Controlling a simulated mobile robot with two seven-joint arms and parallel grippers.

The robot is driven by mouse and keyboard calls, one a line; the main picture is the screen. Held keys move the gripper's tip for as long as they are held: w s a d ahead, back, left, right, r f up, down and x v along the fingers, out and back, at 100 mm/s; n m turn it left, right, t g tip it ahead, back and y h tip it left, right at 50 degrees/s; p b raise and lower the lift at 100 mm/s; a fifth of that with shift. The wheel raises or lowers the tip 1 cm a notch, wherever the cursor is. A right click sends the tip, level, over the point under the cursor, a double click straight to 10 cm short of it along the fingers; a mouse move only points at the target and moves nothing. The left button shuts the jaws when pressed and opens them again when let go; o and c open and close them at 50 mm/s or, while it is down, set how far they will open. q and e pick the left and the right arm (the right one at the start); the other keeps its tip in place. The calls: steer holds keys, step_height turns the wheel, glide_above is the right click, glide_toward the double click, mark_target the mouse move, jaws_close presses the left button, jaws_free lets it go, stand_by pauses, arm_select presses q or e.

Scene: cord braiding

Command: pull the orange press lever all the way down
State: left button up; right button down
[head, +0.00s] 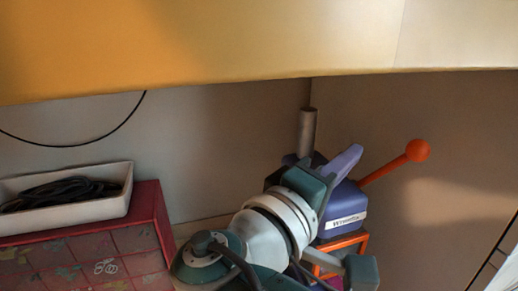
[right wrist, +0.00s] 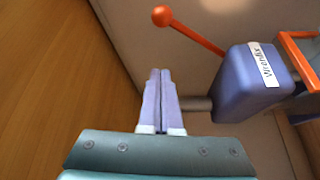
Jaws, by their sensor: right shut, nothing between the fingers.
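The orange press lever (head: 392,167) has a round ball knob (head: 418,150) and points up and to the right from the purple press head (head: 345,222), which carries a white label. In the right wrist view the lever (right wrist: 195,35) runs from its knob (right wrist: 161,15) towards the purple press head (right wrist: 240,88). My right gripper (head: 352,152) has pale purple fingers, shut and empty. In the right wrist view the fingertips (right wrist: 160,73) are beside the press head, apart from the lever and knob. My left gripper is not in view.
A grey post (head: 307,130) stands behind the press, and an orange frame (head: 345,243) sits below its head. At left, a white tray (head: 105,208) of black cable rests on a red box (head: 153,225). A yellowish panel (head: 250,40) hangs across the top.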

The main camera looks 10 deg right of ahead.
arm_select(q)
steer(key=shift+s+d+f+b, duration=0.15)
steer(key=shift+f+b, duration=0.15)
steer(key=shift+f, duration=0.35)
arm_select(e)
glide_above(383, 171)
steer(key=s+a, duration=0.2)
steer(key=s, duration=0.1)
steer(key=shift+d+r, duration=0.1)
steer(key=shift+w, duration=0.1)
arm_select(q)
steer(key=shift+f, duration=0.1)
